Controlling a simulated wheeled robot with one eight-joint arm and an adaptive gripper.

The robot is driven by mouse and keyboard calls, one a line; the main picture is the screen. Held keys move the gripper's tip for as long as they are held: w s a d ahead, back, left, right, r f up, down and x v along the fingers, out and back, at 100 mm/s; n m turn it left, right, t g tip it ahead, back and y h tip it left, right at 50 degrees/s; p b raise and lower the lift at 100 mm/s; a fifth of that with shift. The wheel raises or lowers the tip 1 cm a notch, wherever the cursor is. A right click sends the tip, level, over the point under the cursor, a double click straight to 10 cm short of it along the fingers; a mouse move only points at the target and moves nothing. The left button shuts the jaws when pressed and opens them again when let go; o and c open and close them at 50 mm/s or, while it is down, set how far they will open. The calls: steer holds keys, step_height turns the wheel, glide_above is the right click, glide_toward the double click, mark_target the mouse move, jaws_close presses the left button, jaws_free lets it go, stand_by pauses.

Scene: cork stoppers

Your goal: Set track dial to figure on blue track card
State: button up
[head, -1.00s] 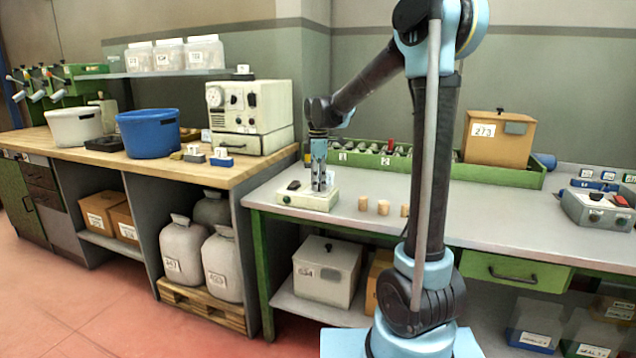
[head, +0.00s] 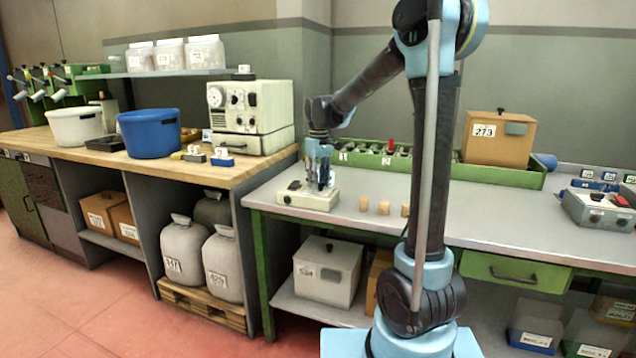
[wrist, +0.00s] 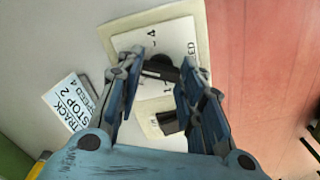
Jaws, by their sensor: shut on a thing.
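A cream control box (head: 300,201) sits at the left end of the grey bench. My gripper (head: 322,184) points down over its right part. In the wrist view, my gripper (wrist: 165,82) is shut on a dark dial knob (wrist: 160,70) on the box (wrist: 204,22). Figures 4 and 1 show by the knob; a label ending in "ED" is partly hidden. I cannot tell where the knob points. A blue card stand (head: 221,161) is on the wooden counter, too small to read.
A black switch (wrist: 172,122) is also on the box. Several cork stoppers (head: 383,208) stand to its right. A green tray (head: 440,173) runs along the back. The bench's front edge is close to the box.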

steer(key=m, duration=0.6)
steer(key=shift+w+d, duration=0.1)
steer(key=shift+w, duration=0.05)
steer(key=m, duration=0.6)
steer(key=shift+m, duration=0.3)
steer(key=o, duration=1.1)
steer(key=shift+c, duration=0.2)
step_height(320, 180, up, 12)
